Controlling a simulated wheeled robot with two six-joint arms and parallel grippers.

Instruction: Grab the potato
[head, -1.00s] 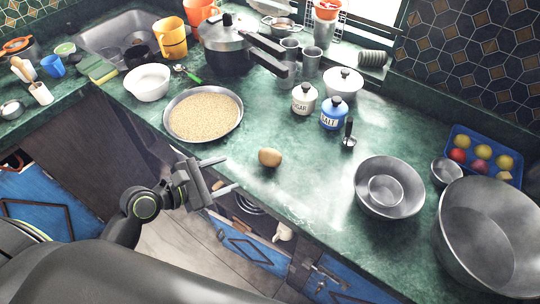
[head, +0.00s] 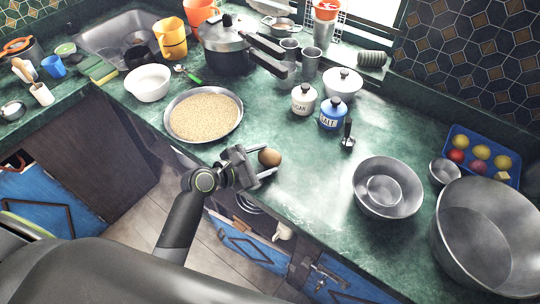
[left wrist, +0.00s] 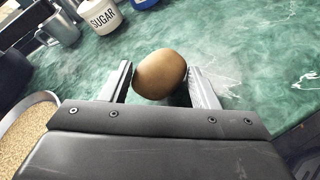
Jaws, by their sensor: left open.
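The brown potato (head: 270,157) lies on the green countertop near its front edge. My left gripper (head: 268,163) is open and has its fingers at the potato. In the left wrist view the potato (left wrist: 160,74) sits between the two open fingers (left wrist: 160,84), nearer the left one. I cannot tell whether either finger touches it. My right gripper is not in view.
A pan of grain (head: 204,115) stands left of the potato. A metal bowl (head: 398,187) stands to the right. Sugar (head: 304,98) and salt (head: 332,112) jars stand behind. The green counter (head: 310,165) right of the potato is clear.

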